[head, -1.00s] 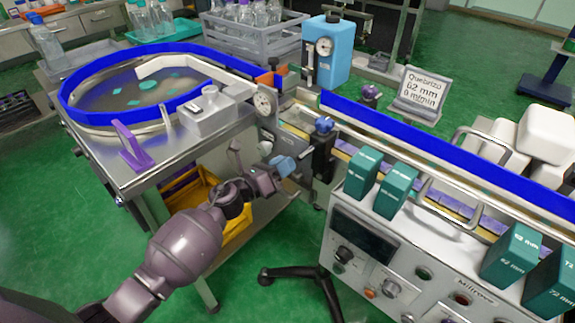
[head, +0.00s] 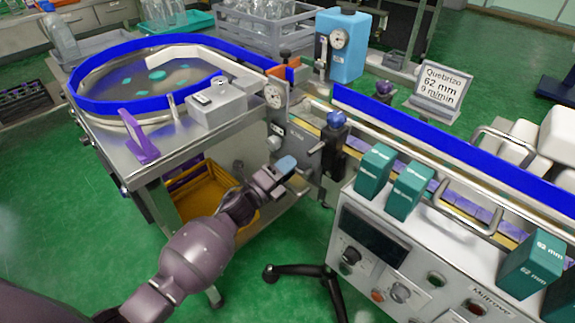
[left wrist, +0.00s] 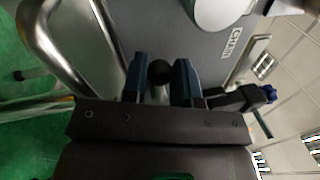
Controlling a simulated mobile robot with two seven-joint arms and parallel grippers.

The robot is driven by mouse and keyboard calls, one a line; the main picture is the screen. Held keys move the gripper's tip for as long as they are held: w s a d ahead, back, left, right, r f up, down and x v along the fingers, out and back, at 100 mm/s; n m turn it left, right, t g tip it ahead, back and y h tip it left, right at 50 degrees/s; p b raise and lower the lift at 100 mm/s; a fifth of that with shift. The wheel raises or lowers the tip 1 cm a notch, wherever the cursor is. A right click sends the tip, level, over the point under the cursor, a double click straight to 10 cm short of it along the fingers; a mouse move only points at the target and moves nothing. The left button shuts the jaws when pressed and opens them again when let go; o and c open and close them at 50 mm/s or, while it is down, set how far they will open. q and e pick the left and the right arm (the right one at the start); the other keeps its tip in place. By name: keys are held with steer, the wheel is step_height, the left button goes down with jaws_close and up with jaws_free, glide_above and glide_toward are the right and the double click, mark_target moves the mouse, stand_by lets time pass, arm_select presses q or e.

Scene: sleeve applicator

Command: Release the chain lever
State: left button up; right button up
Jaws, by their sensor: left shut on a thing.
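The chain lever shows in the left wrist view as a black ball knob (left wrist: 160,72) on a short metal stem, beside a grey panel (left wrist: 205,55) labelled CHAIN. My left gripper (left wrist: 162,82) has its two blue fingers on either side of the knob, shut on it. In the head view my left gripper (head: 286,164) is at the side of the conveyor's near end, below the round dial. The lever is hidden there behind the fingers and wrist. My right gripper is in neither view.
A steel table with a blue-rimmed round feeder (head: 82,104) stands at left, a yellow crate (head: 205,190) under it. The conveyor's blue rail (head: 440,145) runs right. A control box (head: 385,250) with green blocks stands in front. Green floor is open at lower left.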

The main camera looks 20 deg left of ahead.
arm_select(q)
steer(key=shift+f+n, duration=0.25)
steer(key=shift+n, duration=0.25)
steer(key=o, duration=0.9)
steer(key=shift+r, duration=0.1)
